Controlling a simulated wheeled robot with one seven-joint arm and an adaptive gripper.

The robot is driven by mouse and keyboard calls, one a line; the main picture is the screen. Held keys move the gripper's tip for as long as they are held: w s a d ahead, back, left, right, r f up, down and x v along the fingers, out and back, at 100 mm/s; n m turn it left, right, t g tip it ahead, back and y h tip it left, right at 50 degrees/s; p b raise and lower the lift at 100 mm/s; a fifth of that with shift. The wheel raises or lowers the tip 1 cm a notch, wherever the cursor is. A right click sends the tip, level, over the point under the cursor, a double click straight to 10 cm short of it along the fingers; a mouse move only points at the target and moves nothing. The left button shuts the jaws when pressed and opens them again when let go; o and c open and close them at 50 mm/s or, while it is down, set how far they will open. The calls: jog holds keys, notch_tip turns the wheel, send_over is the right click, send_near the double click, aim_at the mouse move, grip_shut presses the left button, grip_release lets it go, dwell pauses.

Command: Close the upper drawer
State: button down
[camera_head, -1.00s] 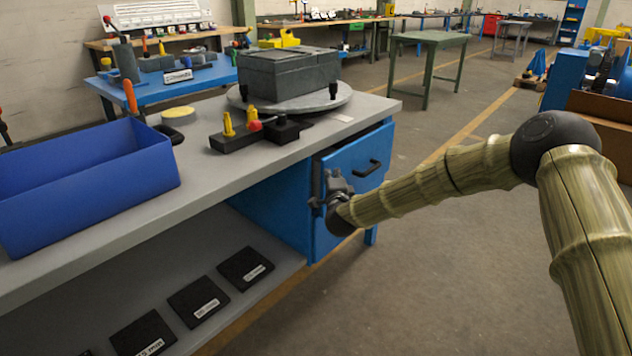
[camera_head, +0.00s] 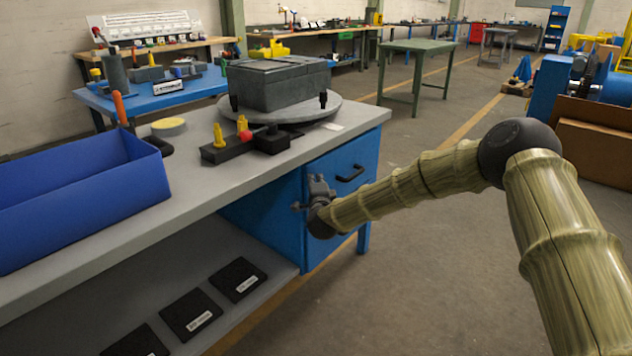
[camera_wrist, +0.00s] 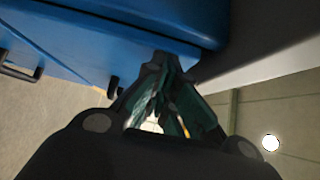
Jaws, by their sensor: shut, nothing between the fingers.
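The blue drawer cabinet (camera_head: 290,215) stands under the right end of the grey workbench. The upper drawer front (camera_head: 345,162) faces right and has a dark bar handle (camera_head: 350,173). Any gap between this front and the cabinet cannot be made out clearly. My gripper (camera_head: 318,188) is at the near left edge of the front, beside the handle and not on it. In the wrist view my shut fingers (camera_wrist: 168,75) point at the blue front (camera_wrist: 110,30), very close or touching; contact is unclear. A dark handle (camera_wrist: 20,72) shows at left there.
The grey bench top (camera_head: 205,195) carries a blue bin (camera_head: 75,205), a dark grey box (camera_head: 280,84) on a round turntable, and a small fixture with yellow pegs (camera_head: 245,145). The lower shelf holds dark labelled plates (camera_head: 190,315). The floor right of the cabinet is open.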

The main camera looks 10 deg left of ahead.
jog(key=s+d+p, duration=0.2)
jog(key=s+d, duration=0.3)
jog(key=s, duration=0.7)
jog(key=s+d+f+n+g, duration=0.35)
jog(key=s+f, duration=0.55)
jog(key=f, duration=0.3)
jog(key=s+d+f+n+g, duration=0.2)
jog(key=s+f+n+g, duration=0.2)
jog(key=s+f, duration=0.65)
jog(key=s+d+f+n+g, duration=0.2)
jog(key=s+d+f, duration=0.25)
jog(key=s, duration=0.25)
jog(key=s+d+f+n+g+h, duration=0.1)
jog(key=s+d+f+g, duration=0.1)
jog(key=s+d+f, duration=0.4)
jog(key=s+d+f+n+g, duration=0.2)
jog(key=s+f, duration=0.2)
jog(key=s, duration=0.5)
jog(key=s+d+n+g+h, duration=0.1)
jog(key=s+d+g, duration=0.1)
jog(key=s+d, duration=0.45)
jog(key=s+d+n+g+h, duration=0.1)
jog(key=s+d+n+g, duration=0.15)
jog(key=s, duration=0.75)
notch_tip(320, 180, up, 24)
jog(key=p, duration=2.3)
jog(key=shift+d+f+m, duration=0.25)
jog(key=shift+d+m, duration=0.15)
